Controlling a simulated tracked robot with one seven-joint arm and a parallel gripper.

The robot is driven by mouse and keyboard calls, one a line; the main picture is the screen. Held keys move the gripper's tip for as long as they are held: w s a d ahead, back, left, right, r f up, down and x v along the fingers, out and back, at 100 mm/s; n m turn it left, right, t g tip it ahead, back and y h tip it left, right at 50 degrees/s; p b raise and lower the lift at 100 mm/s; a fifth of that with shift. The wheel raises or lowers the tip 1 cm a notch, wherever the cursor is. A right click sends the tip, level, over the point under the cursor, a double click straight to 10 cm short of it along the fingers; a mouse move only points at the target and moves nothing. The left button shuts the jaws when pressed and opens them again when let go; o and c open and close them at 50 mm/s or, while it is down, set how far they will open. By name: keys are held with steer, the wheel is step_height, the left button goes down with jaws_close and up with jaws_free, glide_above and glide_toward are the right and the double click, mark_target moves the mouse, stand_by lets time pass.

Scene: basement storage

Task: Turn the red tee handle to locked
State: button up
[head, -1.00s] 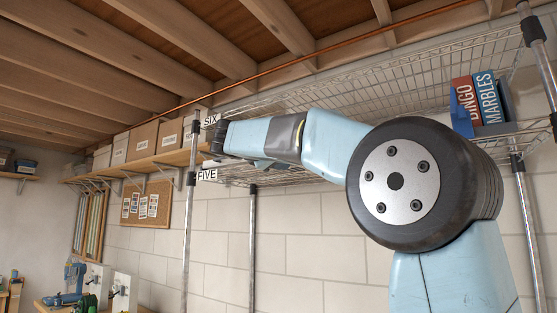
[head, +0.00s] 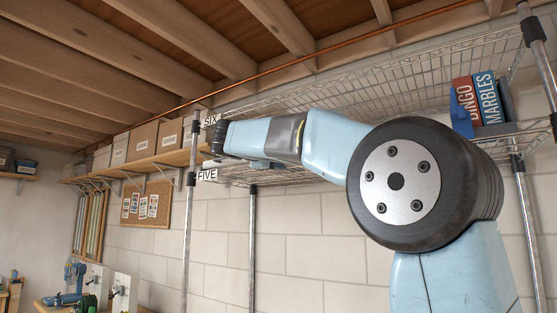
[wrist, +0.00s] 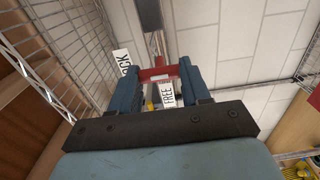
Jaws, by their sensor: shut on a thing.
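The red tee handle (wrist: 157,73) shows in the wrist view as a red bar between the blue fingers of my gripper (wrist: 158,80). My gripper is shut on it, and the fingers hide its ends. A white label reading FREE (wrist: 168,96) lies between the fingers below the bar. A second white label, with only "OCK" readable (wrist: 122,64), is at the left finger's outer side. In the head view, the end of my arm reaches left to the rack post, and the handle cannot be made out there.
A wire shelf (head: 400,88) runs above my arm, with BINGO and MARBLES boxes (head: 476,103) at its right. A metal post (head: 189,240) stands near my gripper, beside SIX and FIVE signs. Wire mesh (wrist: 50,50) is close at left in the wrist view.

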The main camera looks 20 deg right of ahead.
steer(key=shift+w+f, duration=0.1)
steer(key=shift+f, duration=0.25)
steer(key=o, duration=1.1)
steer(key=shift+r, duration=0.2)
steer(key=shift+c, duration=0.2)
steer(key=v, duration=1.4)
steer(key=shift+d+f, duration=0.15)
steer(key=shift+d, duration=0.05)
